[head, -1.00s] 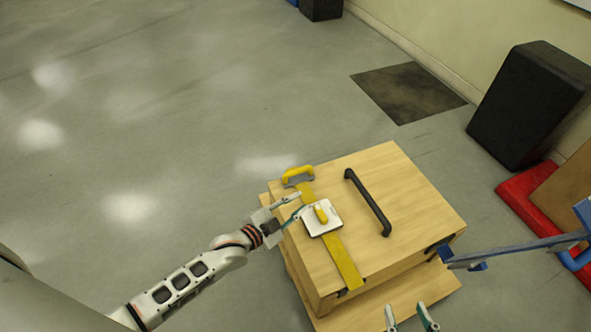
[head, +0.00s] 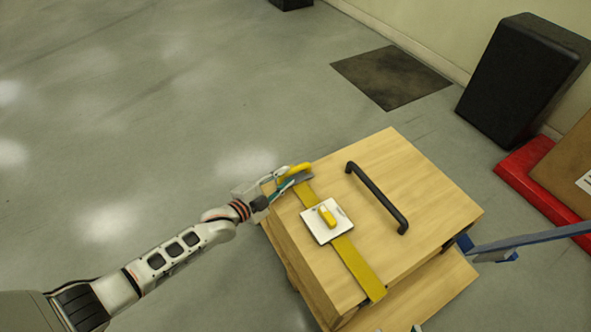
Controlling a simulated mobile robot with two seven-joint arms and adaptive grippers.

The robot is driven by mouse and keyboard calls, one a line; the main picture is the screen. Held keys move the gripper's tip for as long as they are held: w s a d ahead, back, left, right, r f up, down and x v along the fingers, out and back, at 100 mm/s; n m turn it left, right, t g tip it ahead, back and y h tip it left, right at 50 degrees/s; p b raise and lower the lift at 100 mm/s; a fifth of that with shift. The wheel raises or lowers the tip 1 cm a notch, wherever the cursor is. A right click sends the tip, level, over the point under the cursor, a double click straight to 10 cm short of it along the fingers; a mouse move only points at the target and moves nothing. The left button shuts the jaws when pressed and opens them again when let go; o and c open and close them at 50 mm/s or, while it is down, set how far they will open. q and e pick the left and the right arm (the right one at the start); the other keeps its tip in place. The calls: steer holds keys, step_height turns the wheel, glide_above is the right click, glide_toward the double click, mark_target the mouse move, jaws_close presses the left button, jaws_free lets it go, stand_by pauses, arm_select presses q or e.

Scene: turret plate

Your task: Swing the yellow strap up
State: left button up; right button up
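The yellow strap (head: 357,265) lies flat across the wooden box (head: 418,185), running under a white square plate (head: 316,229) with a yellow knob (head: 327,215). A yellow handle (head: 299,168) stands at the strap's far end, partly hidden by my gripper. My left gripper (head: 291,179) is at this handle, its fingers overlapping it in the picture. Whether they are open or shut on it cannot be told. Only a sliver of my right gripper (head: 416,328) shows at the bottom edge.
A black bar handle (head: 377,198) stands on the box top, right of the strap. A blue bar (head: 530,238) reaches in from the right near the box's corner. The floor at left is clear.

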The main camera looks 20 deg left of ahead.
mark_target(291, 174)
arm_select(q)
steer(key=x, duration=0.2)
steer(key=f+b+x, duration=0.1)
steer(key=x, duration=0.1)
steer(key=shift+w+d+b, duration=0.1)
steer(key=shift+d+b, duration=0.05)
steer(key=shift+b, duration=0.15)
steer(key=shift+w+d, duration=0.15)
steer(key=shift+w, duration=0.35)
steer(key=shift+w+r, duration=0.15)
steer(key=shift+w, duration=0.05)
arm_select(e)
steer(key=shift+s+a+m+y, duration=0.1)
steer(key=shift+a+m+y, duration=0.2)
steer(key=shift+a+m, duration=0.7)
arm_select(q)
steer(key=shift+c, duration=0.5)
arm_select(e)
steer(key=shift+a, duration=0.2)
arm_select(q)
jaws_close()
